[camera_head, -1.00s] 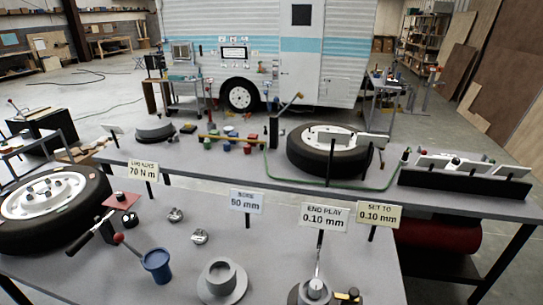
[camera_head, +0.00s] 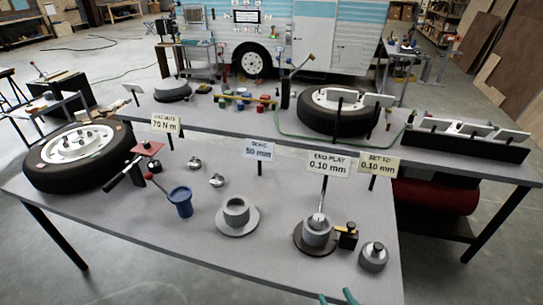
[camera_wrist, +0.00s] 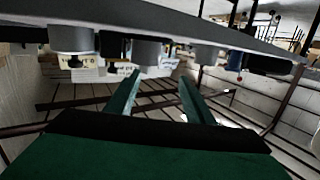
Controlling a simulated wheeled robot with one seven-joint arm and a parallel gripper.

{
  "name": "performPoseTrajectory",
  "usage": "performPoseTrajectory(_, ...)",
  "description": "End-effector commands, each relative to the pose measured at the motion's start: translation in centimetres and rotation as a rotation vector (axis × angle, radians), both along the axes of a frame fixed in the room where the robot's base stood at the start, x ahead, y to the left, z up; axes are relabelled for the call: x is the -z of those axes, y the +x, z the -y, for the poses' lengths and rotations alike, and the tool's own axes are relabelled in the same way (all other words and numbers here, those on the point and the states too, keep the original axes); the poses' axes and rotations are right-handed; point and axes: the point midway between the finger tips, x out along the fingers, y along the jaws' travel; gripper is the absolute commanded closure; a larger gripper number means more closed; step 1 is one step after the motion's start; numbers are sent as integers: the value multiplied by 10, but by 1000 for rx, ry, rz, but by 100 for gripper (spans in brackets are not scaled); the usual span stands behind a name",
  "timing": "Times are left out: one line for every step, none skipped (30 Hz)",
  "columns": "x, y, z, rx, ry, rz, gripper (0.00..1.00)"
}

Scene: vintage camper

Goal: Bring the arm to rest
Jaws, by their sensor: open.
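My gripper (camera_head: 337,298) shows only as two teal fingertips at the bottom edge of the head view, by the front edge of the near grey table (camera_head: 130,222). In the wrist view my gripper (camera_wrist: 158,95) has two teal fingers standing apart with nothing between them. It is open and empty. The wrist picture looks upside down, with the table edge (camera_wrist: 190,32) across its top. The rest of my arm is out of the head view.
Near the fingertips stand a grey weight-like cylinder (camera_head: 373,257) and a hub on a dark disc (camera_head: 317,233). A grey flanged cup (camera_head: 237,213), a blue cup (camera_head: 181,203) and a wheel (camera_head: 78,157) stand further left. Open floor (camera_head: 470,285) lies right of the table.

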Motion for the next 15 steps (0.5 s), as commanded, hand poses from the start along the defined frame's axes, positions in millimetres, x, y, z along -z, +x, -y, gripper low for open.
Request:
performPoseTrajectory(8, -3, -3, 11, 5, -23, 52)
performPoseTrajectory(13, -5, -4, 20, 8, -38, 52)
performPoseTrajectory(18, -7, -6, 31, 13, -56, 52)
performPoseTrajectory(24, -9, -8, 40, 14, -71, 52)
performPoseTrajectory(28, -10, -10, 50, 17, -85, 52)
performPoseTrajectory(35, -14, -13, 64, 19, -106, 52)
performPoseTrajectory(40, -16, -14, 74, 22, -121, 52)
performPoseTrajectory(45, -19, -16, 87, 22, -137, 52)
performPoseTrajectory(53, -24, -19, 104, 25, -159, 52)
performPoseTrajectory(59, -28, -21, 117, 27, -177, 52)
performPoseTrajectory(64, -32, -24, 133, 26, -194, 52)
performPoseTrajectory(73, -39, -28, 154, 26, -219, 52)
performPoseTrajectory(79, -45, -31, 171, 25, -239, 52)
performPoseTrajectory(85, -52, -35, 189, 23, -258, 52)
performPoseTrajectory(92, -61, -41, 210, 18, -280, 52)
